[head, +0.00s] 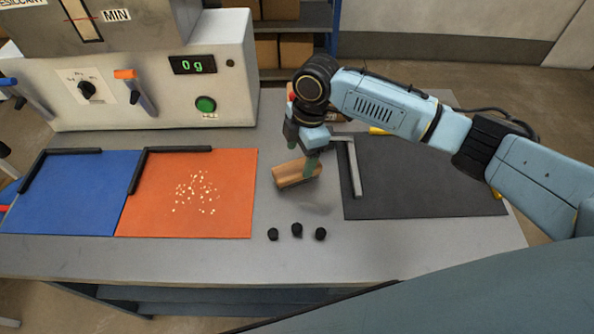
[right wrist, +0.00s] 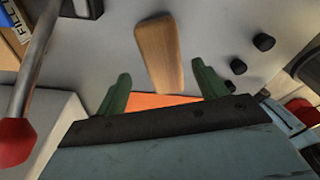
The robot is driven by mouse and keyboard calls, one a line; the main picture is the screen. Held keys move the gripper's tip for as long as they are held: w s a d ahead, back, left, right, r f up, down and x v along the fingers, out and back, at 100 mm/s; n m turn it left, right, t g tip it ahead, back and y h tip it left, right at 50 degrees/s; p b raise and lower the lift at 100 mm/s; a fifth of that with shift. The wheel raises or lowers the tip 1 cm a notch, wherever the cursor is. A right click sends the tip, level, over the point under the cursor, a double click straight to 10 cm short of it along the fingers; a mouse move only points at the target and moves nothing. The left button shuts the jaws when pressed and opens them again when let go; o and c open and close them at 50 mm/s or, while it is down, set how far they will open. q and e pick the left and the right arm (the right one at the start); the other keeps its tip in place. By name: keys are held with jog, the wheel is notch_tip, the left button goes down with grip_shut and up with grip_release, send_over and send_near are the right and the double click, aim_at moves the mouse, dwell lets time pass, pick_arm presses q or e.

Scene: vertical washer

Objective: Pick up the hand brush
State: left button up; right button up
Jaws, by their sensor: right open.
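The hand brush (head: 290,177) has a tan wooden body and lies on the grey worktop, between the orange mat and the dark mat. Its wooden part (right wrist: 157,45) also shows in the right wrist view, ahead of and between the green fingers. My right gripper (head: 302,157) is open, pointing down at the brush, with one green finger in front of part of it. Both fingers of the right gripper (right wrist: 161,72) show in the right wrist view with a gap between them. I cannot tell whether they touch the brush. My left gripper is out of view.
An orange mat (head: 150,215) with pale crumbs and a blue mat (head: 75,190) lie left. A dark mat (head: 425,180) with a metal bar (head: 354,165) lies right. Several small black knobs (head: 297,229) stand in front. A white machine (head: 215,75) reading 0 g stands behind.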

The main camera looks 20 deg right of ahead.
aim_at(297, 166)
jog(key=f, duration=0.3)
jog(key=a+f, duration=0.1)
jog(key=shift+s+f, duration=0.2)
jog(key=shift+s, duration=0.1)
jog(key=c, duration=1.2)
notch_tip(297, 166, up, 10)
jog(key=shift+r+p, duration=0.1)
jog(key=shift+p, duration=0.35)
jog(key=o, duration=0.5)
jog(key=shift+c, duration=1.3)
